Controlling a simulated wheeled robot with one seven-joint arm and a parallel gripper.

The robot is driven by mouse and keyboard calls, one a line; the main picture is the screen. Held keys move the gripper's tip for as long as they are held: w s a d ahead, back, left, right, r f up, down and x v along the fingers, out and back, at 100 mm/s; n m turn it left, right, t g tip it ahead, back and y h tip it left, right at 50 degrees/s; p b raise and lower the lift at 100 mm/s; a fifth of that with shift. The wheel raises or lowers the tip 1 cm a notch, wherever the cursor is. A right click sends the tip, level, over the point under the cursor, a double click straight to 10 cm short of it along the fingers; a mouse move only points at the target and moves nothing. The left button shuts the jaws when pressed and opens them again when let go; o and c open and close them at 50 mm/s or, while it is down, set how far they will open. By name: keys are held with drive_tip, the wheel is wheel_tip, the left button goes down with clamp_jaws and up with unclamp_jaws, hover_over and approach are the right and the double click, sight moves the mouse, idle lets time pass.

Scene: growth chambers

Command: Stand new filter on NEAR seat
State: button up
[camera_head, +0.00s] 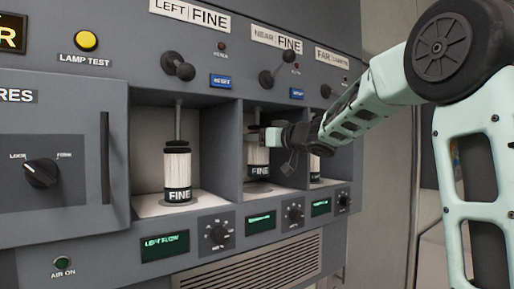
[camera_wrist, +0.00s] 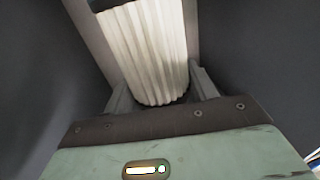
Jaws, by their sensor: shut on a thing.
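A white pleated filter with a black FINE band (camera_head: 258,168) is in the NEAR bay, the middle one, in the head view. My gripper (camera_head: 272,138) reaches in from the right and is shut on this filter. In the wrist view the filter's pleats (camera_wrist: 148,50) stand between my two fingers (camera_wrist: 160,92). The filter looks upright, close to the bay floor. The NEAR seat (camera_head: 262,188) is mostly hidden under it, and I cannot tell whether the filter touches it.
The left bay holds another FINE filter (camera_head: 177,172). The far bay holds one partly hidden behind my gripper (camera_head: 315,165). Bay walls (camera_head: 226,150) stand close on both sides. Black levers (camera_head: 178,66) sit above the bays, and knobs (camera_head: 217,233) sit below.

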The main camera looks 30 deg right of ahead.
sight(257, 149)
drive_tip(key=shift+w+a+f+p, duration=0.1)
drive_tip(key=shift+w+f+p, duration=0.1)
drive_tip(key=shift+f, duration=0.7)
drive_tip(key=shift+w+f+p, duration=0.1)
drive_tip(key=shift+f+p, duration=0.1)
drive_tip(key=shift+f, duration=0.65)
drive_tip(key=shift+f, duration=0.2)
drive_tip(key=o, duration=1.1)
drive_tip(key=shift+r, duration=0.3)
drive_tip(key=b+v, duration=0.4)
drive_tip(key=v, duration=0.8)
drive_tip(key=shift+f, duration=0.1)
